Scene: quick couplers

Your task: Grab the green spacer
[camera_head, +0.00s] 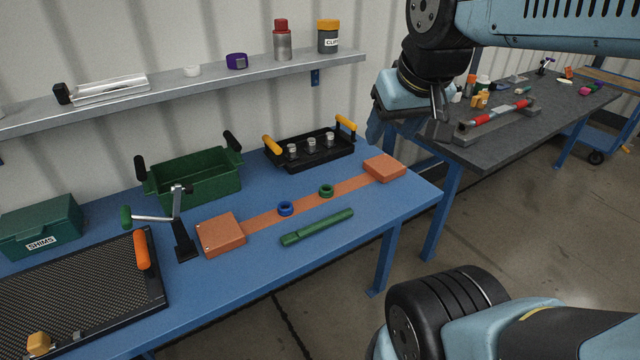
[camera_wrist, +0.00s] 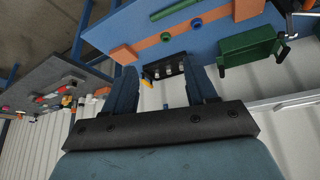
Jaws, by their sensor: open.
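The green spacer (camera_head: 326,190) is a small ring on the orange strip (camera_head: 262,221) of the blue table. In the wrist view the green spacer (camera_wrist: 165,37) is small and sits above the jaws. A similar blue ring (camera_head: 285,208) is to its left in the head view. My gripper (camera_head: 405,128) is raised to the right of the spacer and well apart from it. In the wrist view my gripper (camera_wrist: 163,88) has its two fingers spread, with nothing between them.
A green rod (camera_head: 317,227) lies in front of the rings. A black tray with orange handles (camera_head: 311,151) and a green bin (camera_head: 195,182) stand behind the strip. Orange blocks (camera_head: 384,169) sit at its ends. A wall shelf (camera_head: 180,93) runs above. A grey table (camera_head: 520,125) is at right.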

